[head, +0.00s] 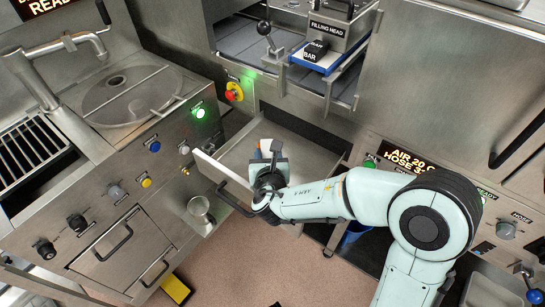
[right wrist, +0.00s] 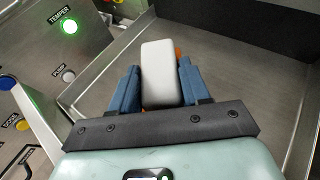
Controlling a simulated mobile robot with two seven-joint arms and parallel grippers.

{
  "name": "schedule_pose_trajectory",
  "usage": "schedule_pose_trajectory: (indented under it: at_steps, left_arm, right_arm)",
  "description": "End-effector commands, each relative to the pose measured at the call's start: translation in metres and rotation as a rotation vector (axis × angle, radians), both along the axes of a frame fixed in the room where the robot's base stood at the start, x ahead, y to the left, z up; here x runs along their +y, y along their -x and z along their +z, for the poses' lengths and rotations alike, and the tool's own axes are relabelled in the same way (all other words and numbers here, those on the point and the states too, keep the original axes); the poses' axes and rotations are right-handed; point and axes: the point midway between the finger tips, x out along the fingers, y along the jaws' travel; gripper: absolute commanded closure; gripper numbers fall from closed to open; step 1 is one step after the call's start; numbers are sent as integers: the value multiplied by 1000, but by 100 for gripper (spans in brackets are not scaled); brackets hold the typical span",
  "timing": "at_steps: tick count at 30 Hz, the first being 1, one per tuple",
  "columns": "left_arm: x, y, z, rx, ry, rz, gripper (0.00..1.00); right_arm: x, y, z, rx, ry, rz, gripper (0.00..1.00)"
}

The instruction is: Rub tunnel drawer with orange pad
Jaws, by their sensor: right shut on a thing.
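The tunnel drawer (head: 235,158) is pulled open below the filling head, a shallow steel tray with a dark bar handle on its front; its bare floor (right wrist: 235,75) fills much of the right wrist view. My right gripper (head: 268,164) is over the drawer, near its front. In the right wrist view its blue fingers (right wrist: 158,80) are shut on a pad (right wrist: 160,65) with a pale grey-white body and orange showing at its edges. Whether the pad touches the drawer floor I cannot tell. The gripper hides part of the drawer. My left gripper is not in view.
A steel cup (head: 201,209) sits at the left, beside the drawer front. A red emergency button (head: 234,92) is above the drawer's left side. The filling head (head: 335,35) stands above. A yellow-topped thing (head: 175,290) lies on the floor. The drawer's left floor looks clear.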

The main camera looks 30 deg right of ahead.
Motion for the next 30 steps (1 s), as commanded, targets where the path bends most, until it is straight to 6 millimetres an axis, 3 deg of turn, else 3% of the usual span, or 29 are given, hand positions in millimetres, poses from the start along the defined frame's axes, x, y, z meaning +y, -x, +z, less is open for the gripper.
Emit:
schedule_pose_trajectory:
  at_steps: [1, 18, 24, 30]
  left_arm:
    - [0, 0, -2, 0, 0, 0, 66]
    - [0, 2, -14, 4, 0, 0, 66]
    - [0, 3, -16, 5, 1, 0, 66]
    - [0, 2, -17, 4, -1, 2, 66]
  right_arm:
    - [6, 1, -10, 24, -3, 22, 84]
    - [-10, 33, -8, 25, -4, 16, 84]
    - [-10, 33, -6, 26, -4, 15, 84]
    - [-3, 17, -5, 24, -4, 16, 84]
